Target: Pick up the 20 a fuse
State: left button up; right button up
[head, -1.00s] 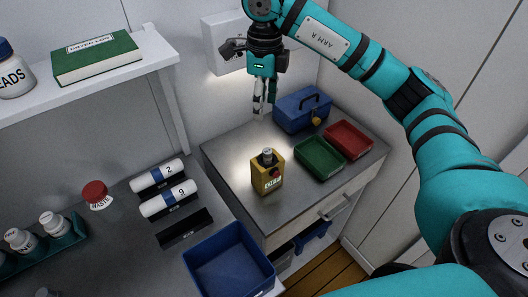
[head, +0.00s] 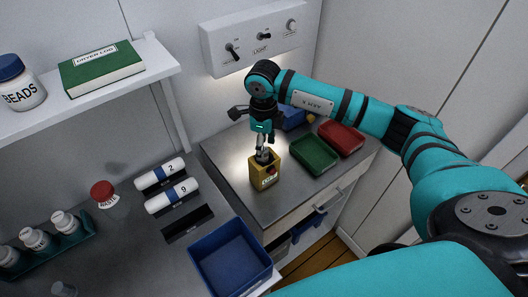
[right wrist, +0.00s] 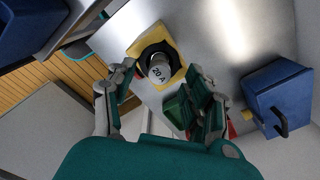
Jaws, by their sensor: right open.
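The 20 A fuse (right wrist: 159,71) is a silvery cylinder with "20 A" on its end, seen from above in the right wrist view. It sits upright in a yellow holder block (right wrist: 174,52) with a dark ring around it. In the head view the yellow holder (head: 262,178) stands on the grey cabinet top, and the fuse top (head: 264,157) shows just under my fingers. My right gripper (head: 262,144) is above the fuse; in the right wrist view its fingers (right wrist: 160,95) are open, apart, with nothing between them. My left gripper is not in view.
A green tray (head: 314,153) and a red tray (head: 341,138) lie right of the holder. A blue toolbox (head: 292,117) is partly behind my arm; it also shows in the right wrist view (right wrist: 280,92). A blue bin (head: 230,258) stands at front left.

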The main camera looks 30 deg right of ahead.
jog(key=shift+d+f+p, duration=0.1)
jog(key=shift+f+p, duration=0.3)
jog(key=shift+f, duration=1.15)
jog(key=shift+c, duration=0.2)
grip_shut()
